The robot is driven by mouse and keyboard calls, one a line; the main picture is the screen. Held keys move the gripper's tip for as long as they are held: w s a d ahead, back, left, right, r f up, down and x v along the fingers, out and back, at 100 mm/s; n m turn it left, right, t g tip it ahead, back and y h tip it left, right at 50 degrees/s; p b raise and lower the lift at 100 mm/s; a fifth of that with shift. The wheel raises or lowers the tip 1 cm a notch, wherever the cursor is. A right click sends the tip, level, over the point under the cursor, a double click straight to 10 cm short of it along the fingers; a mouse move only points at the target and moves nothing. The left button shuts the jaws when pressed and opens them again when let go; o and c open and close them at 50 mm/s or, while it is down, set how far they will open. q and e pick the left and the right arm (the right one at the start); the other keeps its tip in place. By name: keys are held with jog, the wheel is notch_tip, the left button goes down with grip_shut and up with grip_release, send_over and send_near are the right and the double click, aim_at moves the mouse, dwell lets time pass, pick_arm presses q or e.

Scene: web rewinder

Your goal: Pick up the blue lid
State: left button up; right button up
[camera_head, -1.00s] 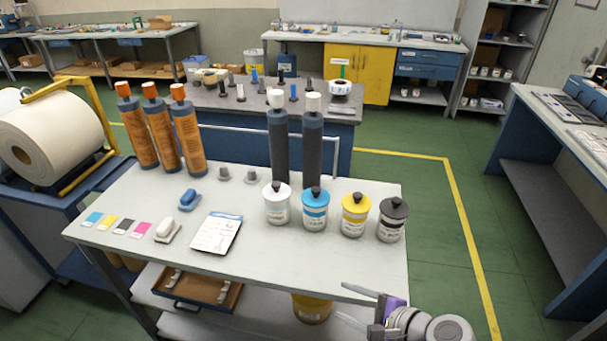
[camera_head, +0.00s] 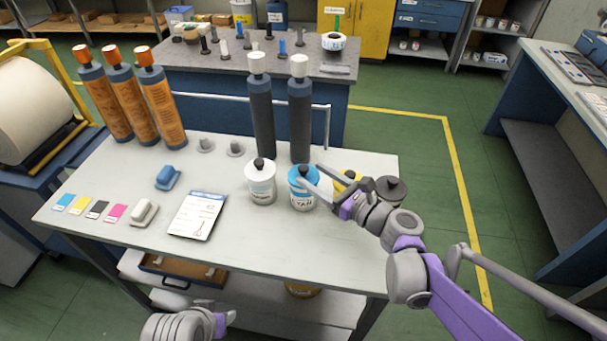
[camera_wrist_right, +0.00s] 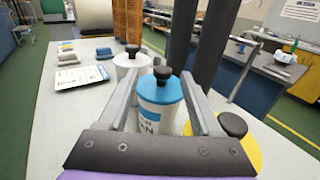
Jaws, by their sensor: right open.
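The blue lid (camera_head: 300,172) with a black knob sits on the blue-banded can (camera_head: 303,199) near the right of the cart top. In the right wrist view the blue lid (camera_wrist_right: 157,92) lies between my fingers, its knob standing up. My right gripper (camera_head: 311,174) is open, with one finger on each side of the lid in the wrist view; I cannot tell whether they touch it. My left gripper (camera_head: 222,319) shows only in part at the bottom edge, and its jaw state is unclear.
A white-lidded can (camera_head: 260,188) stands left of the blue one. A yellow-lidded can (camera_head: 347,177), partly hidden by my right gripper, and a black-lidded can (camera_head: 391,188) stand right. Two tall dark cartridges (camera_head: 299,120) stand close behind. The cart's front (camera_head: 270,240) is clear.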

aim_at(307, 170)
jog(key=x, duration=0.4)
jog(key=shift+w+a, duration=0.1)
jog(key=shift+w, duration=0.3)
jog(key=shift+c, duration=0.2)
grip_shut()
